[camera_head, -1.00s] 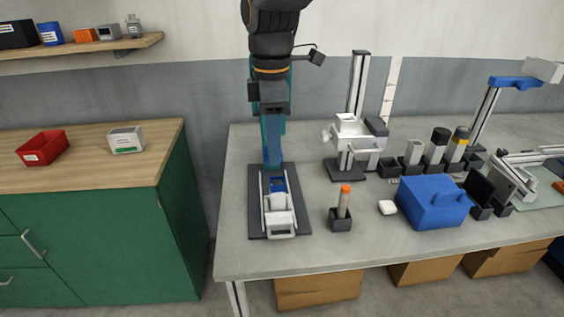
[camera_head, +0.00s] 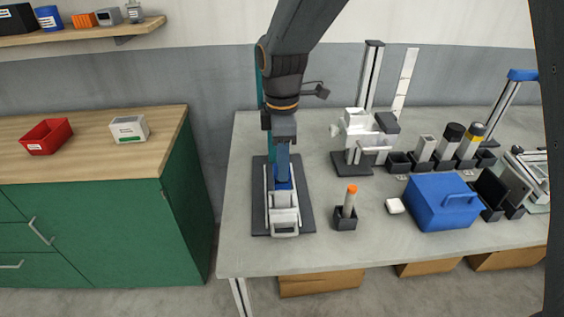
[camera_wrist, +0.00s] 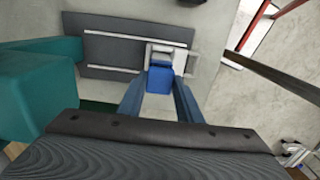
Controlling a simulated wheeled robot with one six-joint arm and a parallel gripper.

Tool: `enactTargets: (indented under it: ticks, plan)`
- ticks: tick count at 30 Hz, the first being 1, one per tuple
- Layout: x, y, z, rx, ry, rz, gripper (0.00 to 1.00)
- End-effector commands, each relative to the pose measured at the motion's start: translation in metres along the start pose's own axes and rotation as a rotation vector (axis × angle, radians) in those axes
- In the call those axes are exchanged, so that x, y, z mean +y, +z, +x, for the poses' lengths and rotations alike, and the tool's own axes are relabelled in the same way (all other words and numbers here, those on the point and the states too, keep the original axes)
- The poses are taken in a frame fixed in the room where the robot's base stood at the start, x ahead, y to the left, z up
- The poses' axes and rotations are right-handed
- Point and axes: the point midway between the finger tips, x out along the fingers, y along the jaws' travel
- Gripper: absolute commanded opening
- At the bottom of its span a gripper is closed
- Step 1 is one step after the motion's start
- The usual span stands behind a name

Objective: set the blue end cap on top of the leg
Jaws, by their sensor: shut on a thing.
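My gripper (camera_head: 283,172) points down over the white clamp-like fixture (camera_head: 284,217) on the dark mat. In the wrist view my gripper (camera_wrist: 161,82) has its two blue fingers closed on the blue end cap (camera_wrist: 160,80), a small blue block. The cap is at the fixture's inner end; I cannot tell whether it touches the fixture. In the head view the fingers mostly hide it. I cannot tell for sure which thing is the leg; a bare pale post (camera_head: 426,148) stands upright in a dark socket on the right of the bench.
A teal upright (camera_wrist: 35,88) is close beside my gripper in the wrist view. The bench front is clear.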

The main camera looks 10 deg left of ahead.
Motion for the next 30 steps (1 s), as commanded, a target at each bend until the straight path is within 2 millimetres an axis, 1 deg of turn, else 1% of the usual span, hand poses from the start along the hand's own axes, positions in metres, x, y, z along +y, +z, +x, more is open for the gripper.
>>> enactTargets:
  ticks: [3,11,15,16,18,19,27,30]
  plan:
    - [-0.0002,0.0001,0.007,0.0,0.0,0.0,0.11]
    - [0.0002,0.0,0.008,0.0,0.001,0.0,0.11]
    - [0.0002,0.0,0.0119,0.0,0.001,0.0,0.11]
    - [0.0003,0.0,0.0116,0.0,0.001,0.0,0.35]
    - [0.0002,-0.0001,0.0113,0.0,0.001,0.0,0.47]
    - [0.0002,-0.0001,0.0112,0.0,0.001,0.0,0.51]
    - [0.0002,-0.0001,0.0107,0.0,0.001,0.0,0.51]
    - [0.0002,-0.0001,0.0062,0.001,0.002,0.0,0.51]
